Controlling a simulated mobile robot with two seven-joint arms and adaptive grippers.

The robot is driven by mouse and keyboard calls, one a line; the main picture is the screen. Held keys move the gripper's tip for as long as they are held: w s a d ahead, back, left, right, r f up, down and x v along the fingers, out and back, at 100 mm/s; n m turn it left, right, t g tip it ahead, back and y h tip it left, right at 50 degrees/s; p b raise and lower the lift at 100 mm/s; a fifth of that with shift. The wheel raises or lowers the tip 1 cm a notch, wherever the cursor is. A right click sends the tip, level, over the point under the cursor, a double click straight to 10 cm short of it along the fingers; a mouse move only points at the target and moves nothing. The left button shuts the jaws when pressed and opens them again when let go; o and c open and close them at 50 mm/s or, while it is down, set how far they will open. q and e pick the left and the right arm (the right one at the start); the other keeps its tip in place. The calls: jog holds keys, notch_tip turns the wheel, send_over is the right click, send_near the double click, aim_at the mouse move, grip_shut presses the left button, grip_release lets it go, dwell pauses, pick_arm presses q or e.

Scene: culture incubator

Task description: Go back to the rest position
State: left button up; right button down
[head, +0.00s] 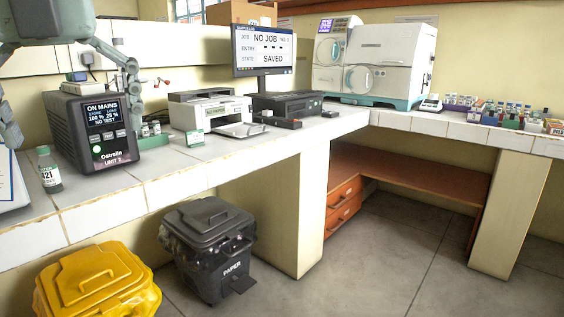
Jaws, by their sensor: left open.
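My left gripper (74,128) hangs into the top left of the head view, pointing down. Its fingers are spread wide apart, one at the left edge and one in front of the right side of a dark box unit. Nothing is held between them. The dark unit (122,157), with a lit screen reading "ON MAINS", stands on the tiled bench behind the fingers. I cannot tell whether the gripper touches it. My right gripper is not in view.
A small labelled bottle (49,172) stands near the left gripper. A printer (212,112), monitor (264,50) and white machine (376,62) stand along the bench. Vial racks (500,116) are at right. A yellow bin (98,284) and black bin (208,245) stand below; the right floor is clear.

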pick_arm(q)
jog(key=w+a+f+n+t+h, duration=0.3)
jog(key=w+a+f+t+h, duration=0.15)
jog(key=w+h, duration=0.2)
jog(key=w+a+f+n+t+h, duration=0.3)
jog(key=w+a+t+h, duration=0.15)
jog(key=w+h, duration=0.2)
jog(key=a+f+n+t+y, duration=0.3)
jog(key=a+f+n+y, duration=0.45)
jog(key=f, duration=0.45)
jog(key=a+f+n+t+y, duration=0.2)
jog(key=a+f+n+y, duration=0.6)
jog(key=f, duration=0.4)
jog(key=s+d+f+n+g, duration=0.2)
jog(key=s+f, duration=0.2)
jog(key=f, duration=0.3)
jog(key=s+d+f+n+g+y, duration=0.1)
jog(key=s+f+n+g, duration=0.1)
jog(key=s+f, duration=0.35)
jog(key=s+d+f+n+g, duration=0.2)
jog(key=f+g, duration=0.1)
jog(key=f, duration=0.5)
jog(key=s+d+f+n+g+h, duration=0.1)
jog(key=s+d+f+g+h, duration=0.2)
jog(key=s+d+f, duration=0.9)
jog(key=s+d+g, duration=0.2)
jog(key=d+g, duration=0.1)
jog(key=d, duration=0.1)
jog(key=shift+d+f, duration=0.15)
jog(key=shift+f, duration=0.2)
